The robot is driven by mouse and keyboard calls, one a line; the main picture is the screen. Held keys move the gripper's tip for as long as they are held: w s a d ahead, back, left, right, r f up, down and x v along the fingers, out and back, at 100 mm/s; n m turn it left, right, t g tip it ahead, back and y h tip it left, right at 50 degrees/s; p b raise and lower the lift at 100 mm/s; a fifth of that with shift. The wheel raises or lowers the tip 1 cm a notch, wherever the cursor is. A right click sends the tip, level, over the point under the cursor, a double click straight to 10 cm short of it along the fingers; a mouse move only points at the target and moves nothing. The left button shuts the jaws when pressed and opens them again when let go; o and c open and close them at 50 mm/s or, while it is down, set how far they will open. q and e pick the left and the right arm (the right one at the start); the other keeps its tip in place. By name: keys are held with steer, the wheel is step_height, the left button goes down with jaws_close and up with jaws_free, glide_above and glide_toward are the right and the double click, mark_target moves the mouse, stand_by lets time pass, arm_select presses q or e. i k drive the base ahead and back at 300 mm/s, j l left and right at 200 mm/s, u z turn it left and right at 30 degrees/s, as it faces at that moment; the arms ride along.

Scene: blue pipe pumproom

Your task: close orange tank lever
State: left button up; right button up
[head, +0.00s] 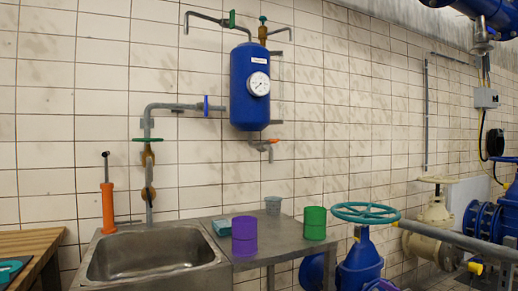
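The blue tank (250,88) hangs on the tiled wall, with a round white gauge (259,84) on its front. Neither of my grippers is in view.
Below stand a metal sink (155,262) and a steel table (275,235) with a purple cup (245,236), a green cup (314,223) and a grey cup (272,205). An orange pump (108,207) stands left. A teal handwheel (365,212) and pipes fill the right.

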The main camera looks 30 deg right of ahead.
mark_target(270, 141)
steer(key=i+l+z, duration=0.1)
steer(key=z, duration=1.2)
steer(key=i+j, duration=0.05)
